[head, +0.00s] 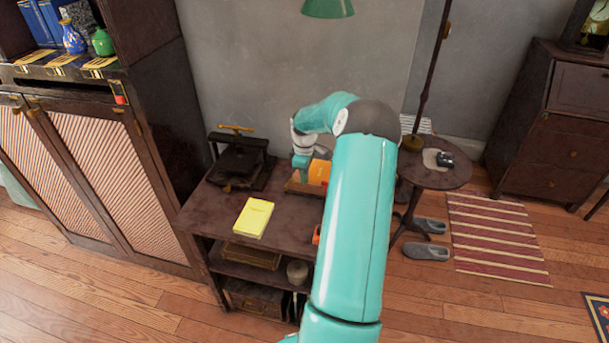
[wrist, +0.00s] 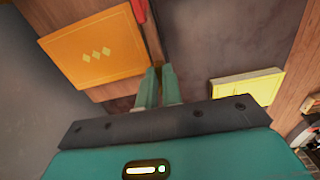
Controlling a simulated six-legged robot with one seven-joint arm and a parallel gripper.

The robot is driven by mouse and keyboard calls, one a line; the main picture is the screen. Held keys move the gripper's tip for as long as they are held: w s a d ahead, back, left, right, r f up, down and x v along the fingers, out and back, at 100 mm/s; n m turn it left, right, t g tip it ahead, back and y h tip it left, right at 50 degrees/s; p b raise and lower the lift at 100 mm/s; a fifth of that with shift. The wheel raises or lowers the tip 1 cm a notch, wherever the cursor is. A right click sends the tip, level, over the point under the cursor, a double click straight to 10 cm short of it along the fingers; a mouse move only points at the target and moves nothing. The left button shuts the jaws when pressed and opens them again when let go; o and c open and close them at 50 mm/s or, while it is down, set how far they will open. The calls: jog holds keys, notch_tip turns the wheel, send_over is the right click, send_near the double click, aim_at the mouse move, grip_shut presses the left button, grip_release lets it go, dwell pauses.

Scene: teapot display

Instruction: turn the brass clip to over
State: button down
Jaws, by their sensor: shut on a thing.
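My gripper (head: 301,172) reaches down to the wooden tray (head: 300,188) on the dark side table (head: 222,205). In the wrist view the two pale green fingers of my gripper (wrist: 159,72) are close together at the tray's wooden edge (wrist: 155,45), with a narrow gap between the tips. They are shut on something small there. The brass clip is not clearly seen; the fingers hide what is between them, and its position cannot be read. An orange book or box (head: 319,172) with yellow diamonds lies beside the fingers; it also shows in the wrist view (wrist: 93,48).
A yellow pad (head: 254,217) lies on the table to the left, and a dark press (head: 240,160) with a brass handle stands behind it. A red thing (wrist: 139,10) is beyond the fingertips. A round table (head: 436,172) stands at right. The table's front left is bare.

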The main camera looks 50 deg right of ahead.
jog(key=m, duration=0.4)
jog(key=shift+w, duration=0.1)
jog(key=m, duration=0.5)
jog(key=shift+r, duration=0.1)
jog(key=m, duration=0.4)
jog(key=shift+m, duration=2.2)
jog(key=c, duration=1.6)
grip_release()
jog(key=shift+o, duration=0.2)
notch_tip(320, 180, up, 14)
